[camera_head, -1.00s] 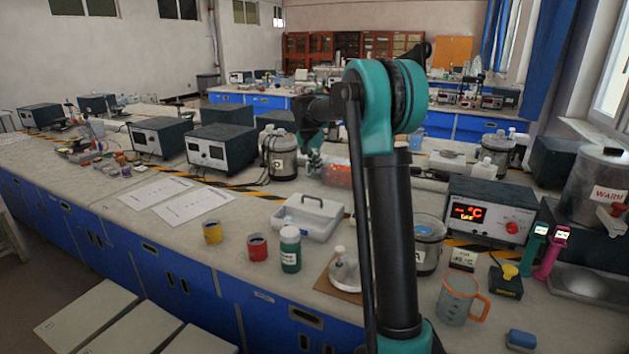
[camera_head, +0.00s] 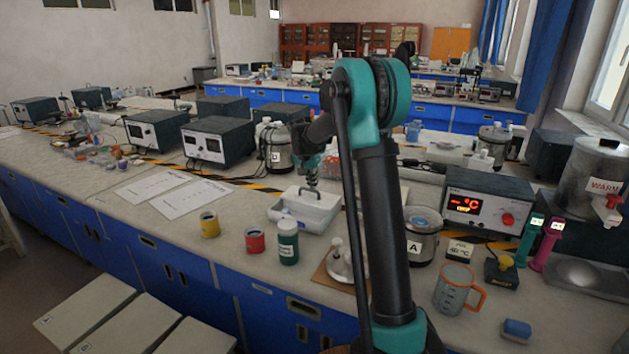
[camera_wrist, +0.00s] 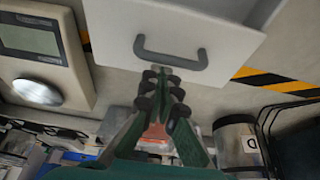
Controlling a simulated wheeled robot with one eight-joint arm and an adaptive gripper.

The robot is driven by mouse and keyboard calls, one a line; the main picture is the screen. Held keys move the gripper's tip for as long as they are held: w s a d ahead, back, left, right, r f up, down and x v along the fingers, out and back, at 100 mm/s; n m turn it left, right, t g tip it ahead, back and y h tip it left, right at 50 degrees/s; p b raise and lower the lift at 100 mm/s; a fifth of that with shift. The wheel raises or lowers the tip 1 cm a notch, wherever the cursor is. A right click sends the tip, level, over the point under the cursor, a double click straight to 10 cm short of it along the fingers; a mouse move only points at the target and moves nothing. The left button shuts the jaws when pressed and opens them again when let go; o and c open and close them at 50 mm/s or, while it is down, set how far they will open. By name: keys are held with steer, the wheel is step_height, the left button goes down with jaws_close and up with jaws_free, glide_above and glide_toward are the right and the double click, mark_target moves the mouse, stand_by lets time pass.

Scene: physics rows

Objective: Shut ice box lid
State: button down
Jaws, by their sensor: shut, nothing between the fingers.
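The ice box (camera_head: 292,226) is a low white box in the middle of the bench in the head view. Its white lid (camera_head: 318,205) carries a grey handle (camera_head: 311,192). In the wrist view the white lid (camera_wrist: 115,22) fills the top, with the grey handle (camera_wrist: 170,57) across it. My gripper (camera_head: 312,184) is at the back of the box by the handle. In the wrist view its fingertips (camera_wrist: 158,72) are closed together, empty, close to the handle; I cannot tell whether they touch it. How far the lid stands open is unclear.
A green-labelled bottle (camera_head: 288,243), a red can (camera_head: 255,241) and a yellow can (camera_head: 209,225) stand in front of the box. A lettered flask (camera_head: 275,148) is behind it, and a pot marked A (camera_head: 423,243) is to the right. Papers (camera_head: 190,197) lie left.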

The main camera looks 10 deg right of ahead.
steer(key=s+a, duration=0.5)
steer(key=s, duration=0.2)
steer(key=shift+s, duration=0.4)
steer(key=shift+a, duration=0.1)
